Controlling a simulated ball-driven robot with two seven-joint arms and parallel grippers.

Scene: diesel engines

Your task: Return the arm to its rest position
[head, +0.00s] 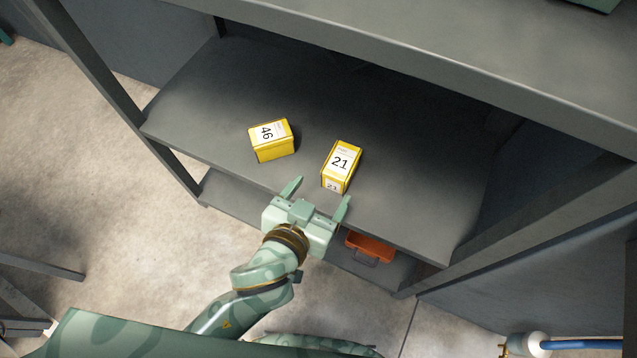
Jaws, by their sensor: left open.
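My left gripper (316,194) is open and empty, with its two green fingers spread apart. It is at the front edge of the grey shelf (205,110), pointing toward it. A yellow box marked 21 (341,166) stands on the shelf just beyond the fingertips, apart from them as far as I can tell. A yellow box marked 46 (271,140) stands to its left, farther from the gripper. My left arm reaches up from the bottom of the view. My right gripper is not in view.
An orange bin (370,247) sits on the lower shelf, right of my gripper. Grey rack posts (95,75) rise on the left and right, and an upper shelf (430,50) overhangs. Open concrete floor (120,230) lies to the left. A blue hose (585,344) is at bottom right.

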